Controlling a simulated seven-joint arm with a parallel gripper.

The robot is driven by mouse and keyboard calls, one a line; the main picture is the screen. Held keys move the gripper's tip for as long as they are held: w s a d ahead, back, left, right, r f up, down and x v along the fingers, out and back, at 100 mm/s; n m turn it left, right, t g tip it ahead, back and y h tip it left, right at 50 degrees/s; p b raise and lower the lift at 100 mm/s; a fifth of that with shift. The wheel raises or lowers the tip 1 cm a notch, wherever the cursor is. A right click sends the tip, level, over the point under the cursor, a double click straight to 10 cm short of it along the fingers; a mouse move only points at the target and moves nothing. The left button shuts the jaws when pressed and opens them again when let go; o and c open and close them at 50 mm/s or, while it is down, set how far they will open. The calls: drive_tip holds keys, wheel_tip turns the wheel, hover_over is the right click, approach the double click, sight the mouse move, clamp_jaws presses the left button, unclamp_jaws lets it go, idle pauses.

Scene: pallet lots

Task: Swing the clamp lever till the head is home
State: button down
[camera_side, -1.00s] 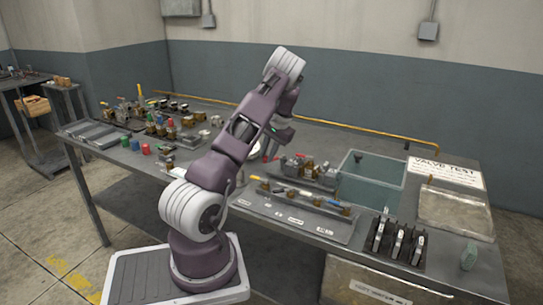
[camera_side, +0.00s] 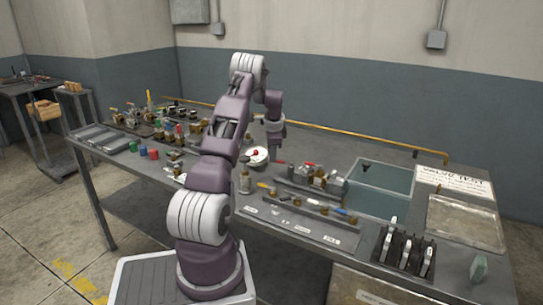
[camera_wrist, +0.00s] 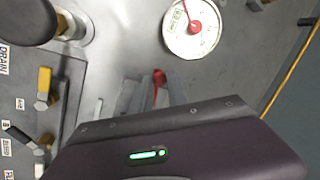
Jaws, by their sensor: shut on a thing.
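My gripper (camera_wrist: 152,94) is shut on a red lever handle (camera_wrist: 159,76), seen between the grey fingers in the wrist view. In the side view my gripper (camera_side: 273,150) is low over the bench, just right of a white round disc (camera_side: 257,157) with a red part on it. The same disc (camera_wrist: 192,30) lies beyond the fingers in the wrist view, apart from them. The fingers and my wrist housing hide the lever's lower part. I cannot make out the clamp head or whether it is seated.
A labelled valve panel (camera_side: 300,228) with coloured handles is at the front. Yellow-handled (camera_wrist: 44,84) and dark-handled valves show at left in the wrist view. A greenish bin (camera_side: 378,178) stands to the right, and a yellow pipe (camera_side: 340,135) runs along the back.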

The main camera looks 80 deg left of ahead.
drive_tip(key=shift+w+a+f+m+t, duration=0.15)
drive_tip(key=shift+w+a+m+t, duration=0.2)
drive_tip(key=shift+m, duration=0.65)
drive_tip(key=shift+w, duration=0.1)
drive_tip(key=c, duration=1.3)
unclamp_jaws()
drive_tip(key=shift+a, duration=0.1)
drive_tip(key=v, duration=0.7)
drive_tip(key=shift+a+r, duration=0.2)
drive_tip(key=shift+r, duration=0.1)
drive_tip(key=shift+c, duration=0.3)
